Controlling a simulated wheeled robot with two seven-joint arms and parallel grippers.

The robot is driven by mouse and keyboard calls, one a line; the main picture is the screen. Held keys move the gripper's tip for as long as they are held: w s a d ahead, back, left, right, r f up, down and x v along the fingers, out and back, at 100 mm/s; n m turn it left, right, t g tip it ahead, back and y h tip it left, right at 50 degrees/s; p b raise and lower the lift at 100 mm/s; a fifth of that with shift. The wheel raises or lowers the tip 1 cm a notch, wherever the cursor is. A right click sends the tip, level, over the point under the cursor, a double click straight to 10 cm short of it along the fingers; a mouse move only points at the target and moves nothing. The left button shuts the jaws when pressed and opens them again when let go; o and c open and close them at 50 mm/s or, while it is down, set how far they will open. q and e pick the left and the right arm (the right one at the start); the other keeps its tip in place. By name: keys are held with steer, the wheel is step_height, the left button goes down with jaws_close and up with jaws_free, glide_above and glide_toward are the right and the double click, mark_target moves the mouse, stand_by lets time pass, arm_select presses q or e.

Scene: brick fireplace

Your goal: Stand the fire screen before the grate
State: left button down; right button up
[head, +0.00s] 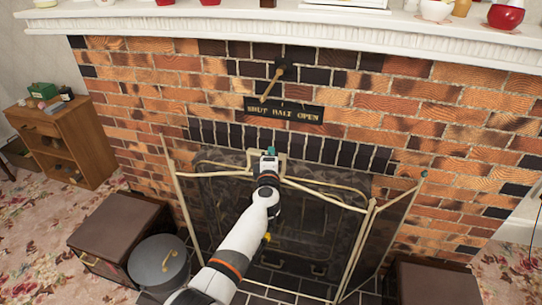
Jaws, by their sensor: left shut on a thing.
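The fire screen (325,222) has a pale metal frame and dark see-through mesh. It is upright in front of the fireplace opening, with its right wing (388,235) angled forward and a left wing partly behind my arm. My left gripper (269,157) is shut on the handle at the middle of the screen's top edge. The grate behind the mesh is too dim to make out clearly. I cannot tell whether the screen's feet touch the hearth. My right gripper is out of view.
Brown boxes stand left (112,232) and right (436,283) of the hearth. A grey lidded round bin (150,262) is beside the left box. A wooden cabinet (70,140) stands far left. A lever (271,85) and plaque (284,110) are above; the white mantel (250,24) overhangs.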

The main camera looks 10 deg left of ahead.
arm_select(q)
steer(key=shift+w+f+b, duration=0.1)
steer(key=shift+f+b, duration=0.85)
steer(key=shift+b, duration=0.1)
stand_by(1.3)
stand_by(0.6)
steer(key=c, duration=1.5)
jaws_free()
steer(key=shift+s+d, duration=0.1)
steer(key=shift+s, duration=0.15)
steer(key=o, duration=0.4)
steer(key=shift+f, duration=0.5)
steer(key=shift+r, duration=0.2)
steer(key=shift+s, duration=0.1)
